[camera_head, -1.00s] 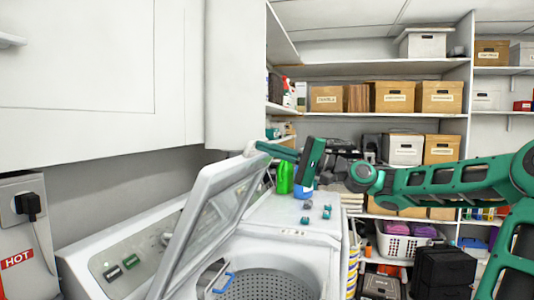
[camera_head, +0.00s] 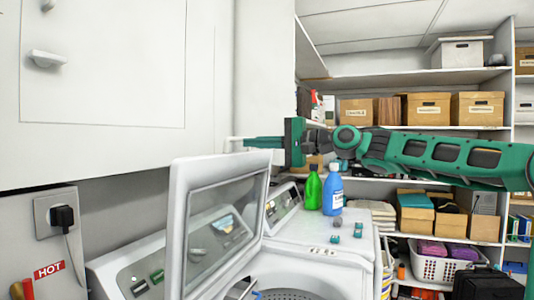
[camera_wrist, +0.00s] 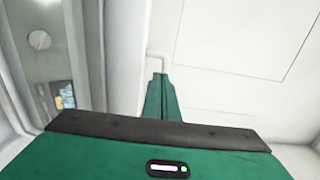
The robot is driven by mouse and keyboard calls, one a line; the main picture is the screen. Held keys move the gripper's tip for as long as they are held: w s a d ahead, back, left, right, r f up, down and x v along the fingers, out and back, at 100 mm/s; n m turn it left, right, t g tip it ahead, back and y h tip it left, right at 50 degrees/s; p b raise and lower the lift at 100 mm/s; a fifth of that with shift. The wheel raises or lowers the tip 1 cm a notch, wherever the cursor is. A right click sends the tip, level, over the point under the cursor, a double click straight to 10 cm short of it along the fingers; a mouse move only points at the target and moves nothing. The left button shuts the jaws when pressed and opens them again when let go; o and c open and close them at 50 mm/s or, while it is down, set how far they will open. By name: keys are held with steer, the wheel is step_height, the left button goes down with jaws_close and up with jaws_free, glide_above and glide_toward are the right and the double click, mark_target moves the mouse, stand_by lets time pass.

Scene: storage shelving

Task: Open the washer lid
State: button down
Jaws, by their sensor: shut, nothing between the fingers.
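The white washer (camera_head: 300,262) stands at the lower middle of the head view with its drum partly visible. In the wrist view the shut fingers (camera_wrist: 158,90) show in the middle, with the lid's window (camera_wrist: 45,45) on the left.
A white wall cabinet (camera_head: 100,80) hangs at the left, close to my fingertips. A green bottle (camera_head: 313,190) and a blue bottle (camera_head: 332,192) stand on the neighbouring machine (camera_head: 315,232). Shelves with boxes (camera_head: 426,109) fill the back right. A power outlet (camera_head: 58,217) is at lower left.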

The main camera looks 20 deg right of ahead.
steer(key=shift+w+a+r, duration=0.25)
steer(key=shift+w+a, duration=0.15)
steer(key=shift+a, duration=0.05)
